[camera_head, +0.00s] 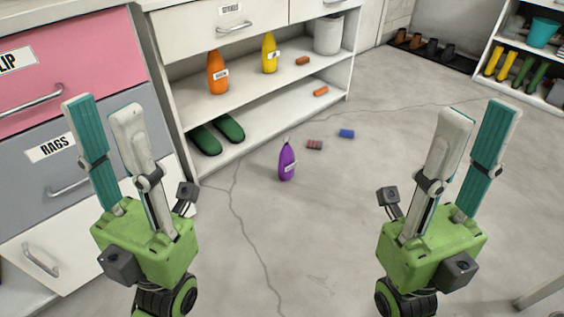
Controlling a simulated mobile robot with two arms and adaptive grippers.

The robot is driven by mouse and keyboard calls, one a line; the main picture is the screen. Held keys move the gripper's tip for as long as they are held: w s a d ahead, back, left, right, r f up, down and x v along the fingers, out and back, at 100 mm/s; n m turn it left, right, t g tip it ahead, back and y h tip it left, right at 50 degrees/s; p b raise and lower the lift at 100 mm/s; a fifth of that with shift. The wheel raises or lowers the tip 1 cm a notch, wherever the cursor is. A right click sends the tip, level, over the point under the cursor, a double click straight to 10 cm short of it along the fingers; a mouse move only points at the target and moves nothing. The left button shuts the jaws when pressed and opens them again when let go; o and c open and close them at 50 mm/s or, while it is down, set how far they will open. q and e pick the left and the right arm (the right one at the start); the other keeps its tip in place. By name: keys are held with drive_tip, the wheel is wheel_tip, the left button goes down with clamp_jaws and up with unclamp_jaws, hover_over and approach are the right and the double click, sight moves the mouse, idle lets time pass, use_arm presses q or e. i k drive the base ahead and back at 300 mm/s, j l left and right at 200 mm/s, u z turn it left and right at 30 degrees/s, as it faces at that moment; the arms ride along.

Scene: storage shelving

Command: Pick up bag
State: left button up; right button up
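I cannot make out a bag in the head view. My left gripper (102,106) is raised at the left, in front of the drawers, with its two fingers apart and nothing between them. My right gripper (478,112) is raised at the right over the floor, also with its fingers apart and empty. A purple bottle (287,162) with a white label stands on the floor between the two grippers, touching neither.
A white shelf unit (262,92) holds an orange bottle (218,73), a yellow bottle (269,53), a white bin (328,35) and green shoes (205,139). A blue object (347,133) and a red-grey object (314,145) lie on the floor. Drawers (70,150) stand left.

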sight(287, 164)
drive_tip(key=i+l+u, duration=0.15)
drive_tip(key=u, duration=0.3)
drive_tip(key=i+l+u, duration=0.15)
drive_tip(key=l+u, duration=0.15)
drive_tip(key=u, duration=0.15)
drive_tip(key=i+l+u, duration=0.15)
drive_tip(key=l, duration=0.45)
drive_tip(key=i+l+u, duration=0.2)
drive_tip(key=l, duration=0.45)
drive_tip(key=i+l+u, duration=0.15)
drive_tip(key=l, duration=0.5)
drive_tip(key=l+u, duration=0.2)
drive_tip(key=l, duration=0.45)
